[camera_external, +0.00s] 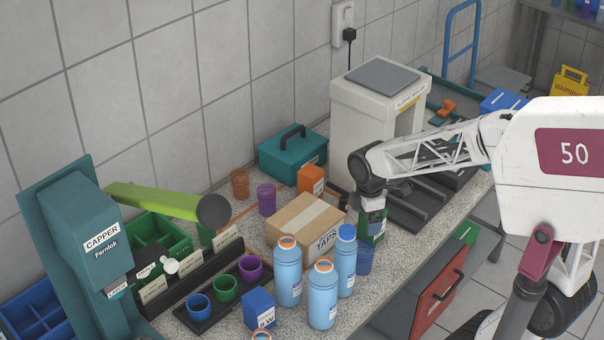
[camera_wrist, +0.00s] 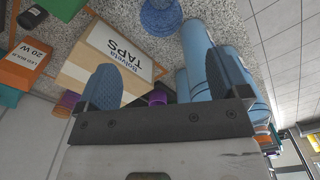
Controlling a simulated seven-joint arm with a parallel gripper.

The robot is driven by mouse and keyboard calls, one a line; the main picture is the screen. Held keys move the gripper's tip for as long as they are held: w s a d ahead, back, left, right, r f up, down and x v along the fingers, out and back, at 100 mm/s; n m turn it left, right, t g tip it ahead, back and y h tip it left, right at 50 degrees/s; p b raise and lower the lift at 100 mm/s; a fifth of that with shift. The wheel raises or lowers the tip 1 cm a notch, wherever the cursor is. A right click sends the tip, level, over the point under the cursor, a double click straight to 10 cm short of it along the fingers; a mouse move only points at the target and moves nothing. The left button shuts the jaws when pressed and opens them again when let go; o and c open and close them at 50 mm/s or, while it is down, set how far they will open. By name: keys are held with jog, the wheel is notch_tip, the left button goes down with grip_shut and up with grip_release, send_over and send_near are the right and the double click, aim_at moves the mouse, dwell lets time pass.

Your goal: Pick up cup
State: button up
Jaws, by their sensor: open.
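A translucent blue cup (camera_external: 364,260) stands on the speckled counter behind the blue-capped bottle. In the wrist view a blue cup (camera_wrist: 160,16) shows at the top, beyond the fingertips and between their lines. My gripper (camera_external: 371,204) hangs above the counter near this cup, partly hard to make out. Its two blue fingers (camera_wrist: 165,78) are apart with nothing held between them. Other cups are an orange one (camera_external: 240,183) and a purple one (camera_external: 267,199) by the wall, and blue (camera_external: 199,306), green (camera_external: 225,288) and purple (camera_external: 250,268) ones in a dark rack.
A cardboard TAPS box (camera_external: 303,222) and several light-blue bottles (camera_external: 288,275) stand close to the blue cup. A small green carton (camera_external: 372,226) is by my gripper. A white machine (camera_external: 365,115) stands behind. The counter's front edge is near.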

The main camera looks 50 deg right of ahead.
aim_at(364, 241)
notch_tip(364, 241, down, 7)
dwell(0.3)
jog(key=shift+f, duration=1.2)
jog(key=shift+s+f, duration=0.15)
jog(key=shift+f, duration=2.45)
jog(key=c, duration=1)
